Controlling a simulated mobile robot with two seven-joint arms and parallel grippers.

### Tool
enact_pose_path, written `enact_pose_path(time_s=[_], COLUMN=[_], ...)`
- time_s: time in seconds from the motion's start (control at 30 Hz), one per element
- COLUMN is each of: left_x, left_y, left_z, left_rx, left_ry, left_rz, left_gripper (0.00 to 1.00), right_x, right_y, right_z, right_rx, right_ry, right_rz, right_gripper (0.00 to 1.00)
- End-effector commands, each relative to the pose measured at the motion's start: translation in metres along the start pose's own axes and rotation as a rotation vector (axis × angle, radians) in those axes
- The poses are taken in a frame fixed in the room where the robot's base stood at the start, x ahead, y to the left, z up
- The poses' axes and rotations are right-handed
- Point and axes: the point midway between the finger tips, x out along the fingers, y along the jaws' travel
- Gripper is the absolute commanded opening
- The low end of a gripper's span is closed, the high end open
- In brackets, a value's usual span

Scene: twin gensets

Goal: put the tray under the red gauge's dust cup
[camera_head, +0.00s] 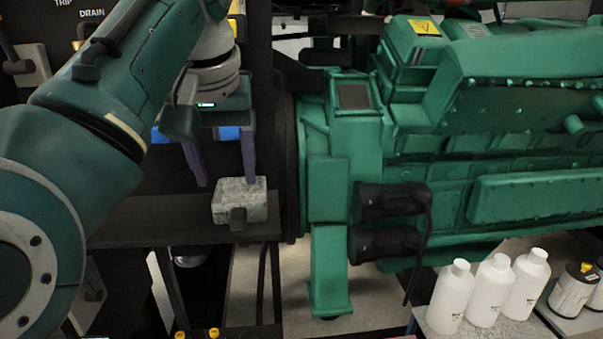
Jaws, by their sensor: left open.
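A small grey, mottled metal box (240,202) with a dark tab on its front sits on a dark shelf (160,222); it may be the tray, but I cannot tell for sure. My left gripper (225,183) comes down from above with its two fingers apart. Its right fingertip is at the box's top in the picture, and its left finger hangs to the left of the box. Nothing shows between the fingers, and I cannot tell whether the gripper touches the box. I cannot make out the red gauge or its dust cup. My right gripper is not in view.
A green engine (500,150) fills the right side, with two black cylinders (388,202) and a hanging cable. Several white bottles (492,290) stand at the lower right. A panel with DRAIN and TRIP labels is at the upper left. Dark posts stand behind the gripper.

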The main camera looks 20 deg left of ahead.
Motion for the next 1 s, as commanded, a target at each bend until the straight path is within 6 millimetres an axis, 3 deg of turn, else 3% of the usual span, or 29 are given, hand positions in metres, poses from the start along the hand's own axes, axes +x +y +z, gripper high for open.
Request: enact_pose_path(time_s=[0.17,0.33,0.5,0.6,0.77,1.0], left_x=[0.029,0.052,0.043,0.03,0.013,0.009], left_y=[-0.019,-0.043,-0.056,-0.059,-0.06,-0.06], left_z=[0.044,0.128,0.213,0.251,0.283,0.288], left_rx=[0.097,0.299,0.5,0.581,0.646,0.659], left_ry=[0.002,0.0,-0.025,-0.044,-0.063,-0.066], left_rz=[-0.018,0.002,0.084,0.142,0.204,0.217], left_gripper=[0.64,0.64,0.64,0.64,0.64,0.64], right_x=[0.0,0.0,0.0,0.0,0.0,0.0], right_y=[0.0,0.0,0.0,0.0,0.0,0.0], right_z=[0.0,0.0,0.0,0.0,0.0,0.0], right_rx=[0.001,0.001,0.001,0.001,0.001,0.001], right_ry=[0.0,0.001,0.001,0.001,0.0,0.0], right_rz=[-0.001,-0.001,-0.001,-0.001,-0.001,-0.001], right_gripper=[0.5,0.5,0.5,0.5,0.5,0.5])
